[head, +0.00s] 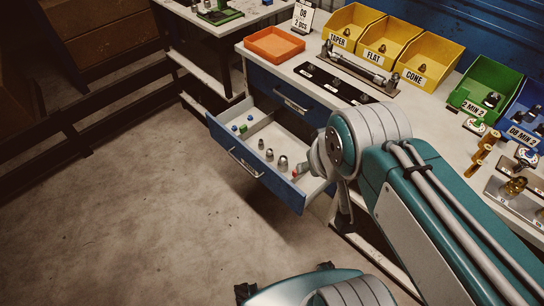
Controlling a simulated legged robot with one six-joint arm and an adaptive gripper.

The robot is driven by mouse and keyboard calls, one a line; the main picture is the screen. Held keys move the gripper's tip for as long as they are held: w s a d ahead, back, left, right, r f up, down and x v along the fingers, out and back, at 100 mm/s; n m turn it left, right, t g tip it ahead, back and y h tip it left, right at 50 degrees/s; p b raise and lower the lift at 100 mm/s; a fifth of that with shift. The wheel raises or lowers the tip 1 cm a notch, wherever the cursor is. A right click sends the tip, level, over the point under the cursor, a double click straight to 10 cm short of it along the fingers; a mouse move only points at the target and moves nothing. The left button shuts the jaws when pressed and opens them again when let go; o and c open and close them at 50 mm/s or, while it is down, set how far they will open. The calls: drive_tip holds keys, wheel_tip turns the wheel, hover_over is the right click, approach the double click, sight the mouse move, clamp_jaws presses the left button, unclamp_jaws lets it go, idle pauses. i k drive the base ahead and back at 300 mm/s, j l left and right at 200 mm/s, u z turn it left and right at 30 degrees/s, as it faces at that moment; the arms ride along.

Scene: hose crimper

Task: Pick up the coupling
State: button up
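I cannot tell for sure which piece is the coupling. The open blue drawer (228,150) holds several small silver metal fittings, one of them a larger silver piece (283,163) near its right end. A small red piece (295,173) lies beside it, partly near my arm. A brass fitting (514,187) stands on a metal plate (497,189) at the right edge of the bench. My arm crosses the right half of the view, and its joint overlaps the drawer's right end. My gripper does not show clearly; the arm hides the area behind it.
The bench (262,55) carries an orange tray (274,45), a sign card (303,16), yellow bins (389,43) labelled TAPER, FLAT and CONE, a green bin (485,90) and a blue bin (525,116). Blue and green pieces lie in the drawer's left part. The floor (130,215) is clear.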

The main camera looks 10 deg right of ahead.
sight(282, 163)
drive_tip(key=i+j+z, duration=0.15)
drive_tip(key=i, duration=0.3)
drive_tip(key=i+j+z, duration=0.1)
drive_tip(key=i+j, duration=0.35)
